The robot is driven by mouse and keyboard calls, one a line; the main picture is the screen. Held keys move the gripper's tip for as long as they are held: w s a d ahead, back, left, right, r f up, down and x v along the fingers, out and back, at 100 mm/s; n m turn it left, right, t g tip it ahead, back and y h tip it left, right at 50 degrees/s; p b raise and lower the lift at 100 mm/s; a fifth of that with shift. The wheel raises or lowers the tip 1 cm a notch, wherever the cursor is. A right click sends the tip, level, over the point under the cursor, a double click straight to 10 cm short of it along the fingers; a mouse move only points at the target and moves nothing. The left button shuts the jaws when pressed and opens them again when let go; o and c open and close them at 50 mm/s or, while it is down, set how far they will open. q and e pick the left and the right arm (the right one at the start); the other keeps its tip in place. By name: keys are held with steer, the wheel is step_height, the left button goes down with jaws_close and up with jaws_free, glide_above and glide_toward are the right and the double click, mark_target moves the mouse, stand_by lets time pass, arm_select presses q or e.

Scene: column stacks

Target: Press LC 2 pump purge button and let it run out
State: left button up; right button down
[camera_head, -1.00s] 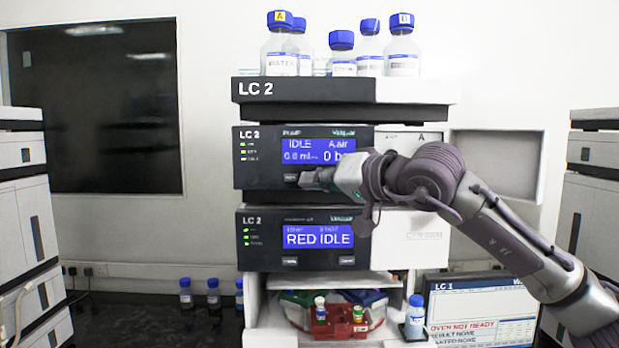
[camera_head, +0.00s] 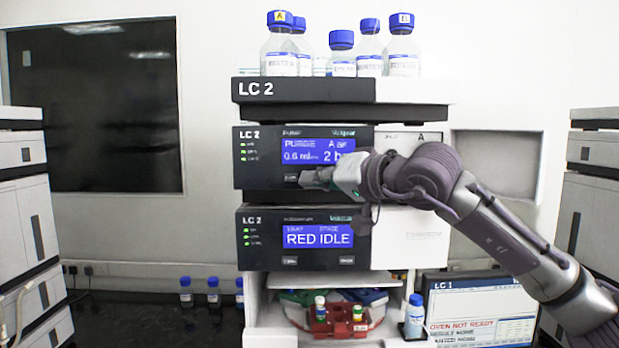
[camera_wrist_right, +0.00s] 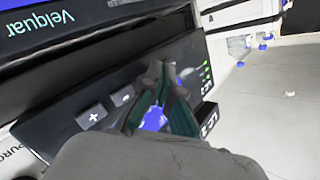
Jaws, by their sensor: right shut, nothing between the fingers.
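The LC 2 pump module (camera_head: 262,176) is the upper dark-fronted unit of the middle stack. Its blue screen (camera_head: 318,152) reads PURGE, A air, 0.6 ml/min and 2 bar. A small button (camera_head: 290,177) shows under the screen's left end. My right gripper (camera_head: 304,179) is at the panel just below the screen, its fingers shut and empty. It hides the panel's lower right part. In the right wrist view the closed fingers (camera_wrist_right: 163,74) are close to a dark panel with a plus button (camera_wrist_right: 91,116); contact cannot be told. My left gripper is not in view.
Below sits another LC 2 module (camera_head: 262,257) reading RED IDLE. Blue-capped bottles (camera_head: 342,66) stand on top of the stack. A vial tray (camera_head: 337,322) and an LC 1 monitor (camera_head: 480,310) are below. Side stacks flank left and right.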

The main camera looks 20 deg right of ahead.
stand_by(0.4)
steer(key=shift+s+a+f+b, duration=0.1)
steer(key=shift+s+b, duration=0.25)
steer(key=shift+b, duration=0.05)
steer(key=shift+s+a, duration=0.1)
steer(key=shift+s, duration=0.3)
steer(key=s+b, duration=0.1)
steer(key=s, duration=0.1)
steer(key=s+a+b, duration=0.1)
steer(key=s+b, duration=0.1)
steer(key=shift+s+a, duration=0.2)
steer(key=shift+s, duration=0.15)
